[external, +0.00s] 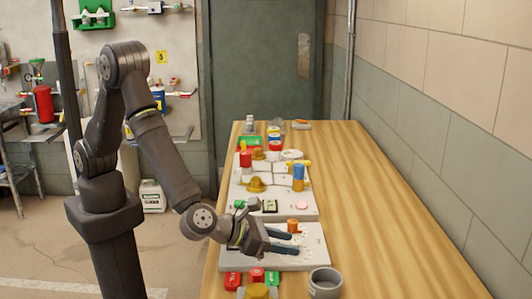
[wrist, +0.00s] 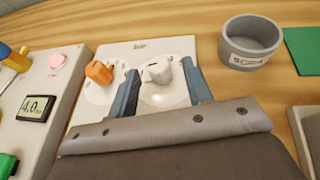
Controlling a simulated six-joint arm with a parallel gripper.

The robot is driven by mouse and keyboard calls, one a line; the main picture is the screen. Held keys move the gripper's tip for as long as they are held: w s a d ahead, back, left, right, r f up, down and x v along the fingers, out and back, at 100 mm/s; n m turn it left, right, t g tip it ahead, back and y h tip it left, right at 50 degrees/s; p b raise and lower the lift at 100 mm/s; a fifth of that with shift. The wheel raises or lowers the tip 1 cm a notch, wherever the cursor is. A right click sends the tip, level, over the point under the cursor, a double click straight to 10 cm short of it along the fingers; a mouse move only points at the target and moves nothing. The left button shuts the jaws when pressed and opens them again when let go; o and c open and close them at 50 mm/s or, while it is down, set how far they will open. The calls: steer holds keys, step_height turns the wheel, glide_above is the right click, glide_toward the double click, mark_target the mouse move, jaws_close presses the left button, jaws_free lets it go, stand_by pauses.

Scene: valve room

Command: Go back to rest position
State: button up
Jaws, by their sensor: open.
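My gripper (external: 296,242) reaches low over a white panel (external: 310,262) near the front of the wooden table. In the wrist view its two blue-grey fingers (wrist: 160,68) are apart. A white knob (wrist: 158,72) on a round dial shows in the gap between them, and nothing is clamped. Whether the fingers touch the knob or the panel I cannot tell. An orange knob (wrist: 99,72) on a second dial is just left of the left finger; it also shows in the external view (external: 293,226).
A grey labelled cup (external: 325,283) stands right of the panel in the wrist view. A second panel with a "4.0" display (wrist: 36,107) and a pink button (wrist: 57,61) lies to the left. Red and green items sit at the near edge. The table's right side is clear.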

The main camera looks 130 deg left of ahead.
mark_target(297, 242)
steer(key=v, duration=0.9)
steer(key=shift+s+d+r, duration=0.1)
steer(key=shift+d, duration=0.05)
steer(key=x, duration=1.2)
steer(key=shift+w+a+f+n+g, duration=0.2)
steer(key=shift+a+f+n+g, duration=0.05)
steer(key=shift+a+n+g, duration=0.1)
steer(key=shift+d+n+y, duration=0.1)
steer(key=shift+n+y, duration=0.15)
steer(key=shift+y, duration=0.05)
steer(key=shift+n+g+y, duration=0.6)
steer(key=shift+n+g, duration=0.6)
steer(key=shift+g, duration=0.25)
steer(key=shift+s, duration=0.1)
steer(key=shift+r, duration=0.1)
